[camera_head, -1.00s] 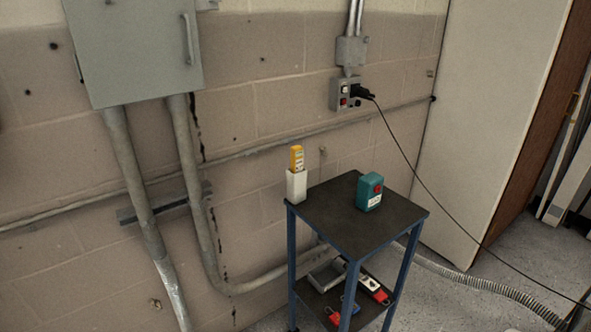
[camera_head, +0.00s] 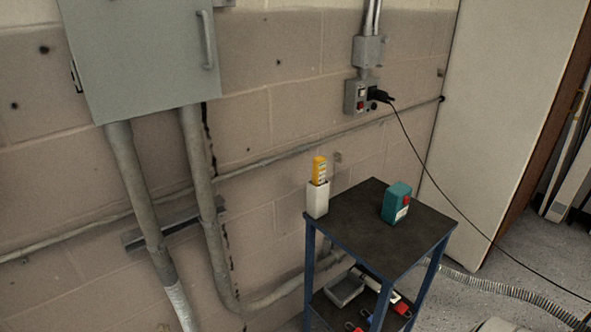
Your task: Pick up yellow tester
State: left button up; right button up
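The yellow tester (camera_head: 319,170) stands upright in a white holder (camera_head: 317,200) at the left corner of the dark cart top (camera_head: 364,225). Its upper part shows above the holder's rim, and its lower part is hidden inside. Neither of my grippers is in the head view, so I cannot see whether they are open or shut.
The lower shelf holds a grey tray (camera_head: 345,288) and red items. A black cable (camera_head: 432,178) runs from the wall outlet (camera_head: 361,97) down to the right. Conduits line the wall.

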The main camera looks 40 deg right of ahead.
aim_at(319, 164)
jog(key=i+j+z, duration=0.1)
jog(key=z, duration=0.25)
jog(key=i+j+z, duration=0.3)
jog(key=i+z, duration=0.35)
jog(key=k+j, duration=0.05)
jog(key=k, duration=0.05)
